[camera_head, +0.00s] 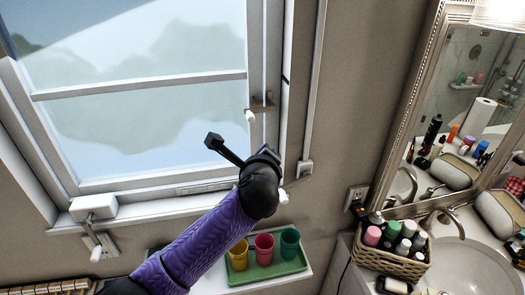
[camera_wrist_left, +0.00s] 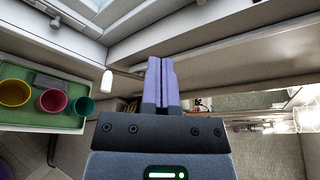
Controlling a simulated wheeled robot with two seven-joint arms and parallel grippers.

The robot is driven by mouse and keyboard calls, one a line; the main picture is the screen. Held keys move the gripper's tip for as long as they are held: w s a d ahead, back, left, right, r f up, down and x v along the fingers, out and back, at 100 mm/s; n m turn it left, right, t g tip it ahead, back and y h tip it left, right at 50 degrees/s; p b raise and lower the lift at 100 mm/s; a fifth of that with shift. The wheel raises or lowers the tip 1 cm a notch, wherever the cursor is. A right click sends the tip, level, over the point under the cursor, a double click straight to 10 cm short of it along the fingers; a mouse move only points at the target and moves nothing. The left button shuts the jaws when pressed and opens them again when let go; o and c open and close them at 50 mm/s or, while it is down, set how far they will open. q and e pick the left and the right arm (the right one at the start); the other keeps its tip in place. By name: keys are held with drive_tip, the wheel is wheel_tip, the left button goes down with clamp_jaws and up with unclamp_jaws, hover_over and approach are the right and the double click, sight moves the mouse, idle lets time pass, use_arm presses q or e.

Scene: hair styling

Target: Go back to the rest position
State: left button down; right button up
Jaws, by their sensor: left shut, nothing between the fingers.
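My left arm (camera_head: 205,240) rises from the bottom of the head view and is lifted in front of the window's lower right corner. Its black wrist (camera_head: 262,188) hides the fingers there. In the left wrist view my left gripper (camera_wrist_left: 160,62) has its two purple fingers pressed together with nothing between them. It is in the air, apart from the cups and the tray. My right gripper is in neither view.
A green tray (camera_head: 272,272) holds a yellow cup (camera_head: 238,256), a pink cup (camera_head: 264,250) and a teal cup (camera_head: 290,245) below my wrist. A basket of bottles (camera_head: 392,256), a sink (camera_head: 465,270) and a mirror (camera_head: 470,100) are to the right. The window (camera_head: 140,95) is behind my arm.

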use_arm(q)
drive_tip(key=s+a+f+n+g, duration=0.4)
drive_tip(key=s+f+n+g, duration=0.1)
drive_tip(key=s+f+n, duration=0.7)
drive_tip(key=s+a+f+n+g, duration=0.2)
drive_tip(key=s+a+n, duration=0.15)
drive_tip(key=s, duration=0.35)
drive_tip(key=s+a+f+n+g, duration=0.25)
drive_tip(key=s+n, duration=0.25)
drive_tip(key=s, duration=0.3)
drive_tip(key=s+a+f+n+g, duration=0.2)
drive_tip(key=s+n, duration=0.2)
drive_tip(key=s, duration=0.3)
wheel_tip(320, 180, down, 38)
drive_tip(key=s+g+b, duration=0.2)
drive_tip(key=b, duration=1.7)
drive_tip(key=s+a+f+b, duration=0.1)
drive_tip(key=s+f+b, duration=0.3)
drive_tip(key=f, duration=0.3)
drive_tip(key=s+a+f+b, duration=0.1)
drive_tip(key=s+f+b, duration=0.4)
drive_tip(key=f, duration=0.3)
drive_tip(key=s+f+m+g+b, duration=0.1)
drive_tip(key=s+f+b, duration=0.3)
drive_tip(key=f, duration=0.4)
drive_tip(key=shift+s+a+f+b, duration=0.15)
drive_tip(key=shift+s+a+b, duration=0.2)
drive_tip(key=shift+a, duration=0.05)
